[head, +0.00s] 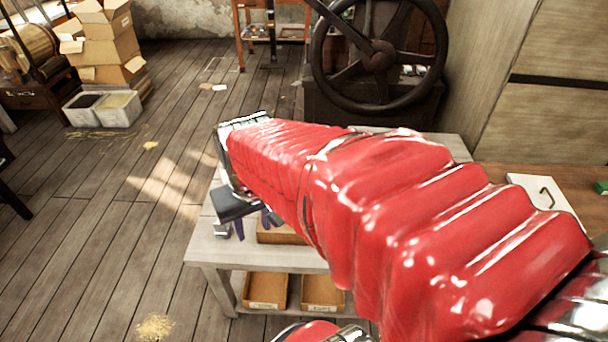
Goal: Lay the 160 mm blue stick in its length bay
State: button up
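My red-sleeved arm covers the middle of the head view and reaches over a pale wooden table (205,250). My gripper (240,226) is at the arm's far end, over the table's left part, largely hidden under the wrist. I cannot tell whether its fingers are open or shut, or whether they hold anything. Small violet-blue bits show beside it, but I cannot tell whether any is the blue stick. A brown tray (280,236) shows partly on the table just right of the gripper. The length bays cannot be made out behind the arm.
Two open brown boxes, left (265,290) and right (322,291), are on the table's lower shelf. A large dark handwheel (378,56) stands behind the table. A white panel with a handle (535,193) lies at right. The plank floor at left is largely clear.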

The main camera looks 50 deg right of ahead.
jog(key=w+d+f+m, duration=0.3)
jog(key=d+f, duration=1)
jog(key=d, duration=0.4)
jog(key=w+d+f+m, duration=0.3)
jog(key=d+f, duration=1)
jog(key=d, duration=0.4)
jog(key=w+d+r+h, duration=0.1)
jog(key=w+d+h, duration=0.1)
jog(key=w+d, duration=0.3)
jog(key=d, duration=0.3)
jog(key=shift+w+t+h, duration=0.2)
jog(key=shift+t+h, duration=0.1)
jog(key=shift+t, duration=0.1)
jog(key=shift+d, duration=0.1)
jog(key=shift+x, duration=4.25)
